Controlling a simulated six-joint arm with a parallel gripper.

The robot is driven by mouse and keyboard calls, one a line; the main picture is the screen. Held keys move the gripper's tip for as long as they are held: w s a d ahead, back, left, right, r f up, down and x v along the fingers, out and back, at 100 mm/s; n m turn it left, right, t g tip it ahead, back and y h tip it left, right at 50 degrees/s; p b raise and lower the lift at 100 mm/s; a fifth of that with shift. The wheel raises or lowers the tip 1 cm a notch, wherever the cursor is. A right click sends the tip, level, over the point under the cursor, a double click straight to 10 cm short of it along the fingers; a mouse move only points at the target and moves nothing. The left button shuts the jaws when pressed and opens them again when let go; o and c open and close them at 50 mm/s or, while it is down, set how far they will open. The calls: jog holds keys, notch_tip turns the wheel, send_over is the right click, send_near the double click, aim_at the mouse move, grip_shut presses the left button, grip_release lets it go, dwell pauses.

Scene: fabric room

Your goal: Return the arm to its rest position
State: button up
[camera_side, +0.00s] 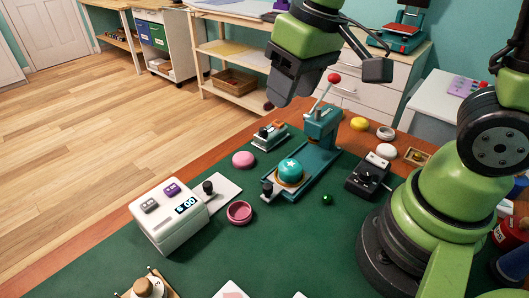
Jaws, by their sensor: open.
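My gripper (328,88) is at the top of the view, at the end of my green arm. Its dark jaws are apart, and nothing shows held between them. It hangs in the air above and behind the teal hand press (320,128). The red knob (334,78) of the press lever appears between the jaws in the picture; I cannot tell whether they touch.
A white box with a display (168,222), a pink cup (239,212), a pink disc (243,159), a small green ball (326,199) and a black control box (368,176) stand on the green mat (290,252). Shelves (230,52) and drawers (350,92) stand behind.

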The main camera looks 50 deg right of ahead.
jog(key=s+d+r+m+t+y, duration=0.1)
jog(key=s+r+m+t, duration=0.2)
jog(key=s+r, duration=0.4)
jog(key=s+t, duration=0.1)
jog(key=s, duration=0.1)
jog(key=shift+s+d+r, duration=0.25)
jog(key=shift+s+d, duration=0.05)
jog(key=shift+s, duration=0.05)
dwell(1.9)
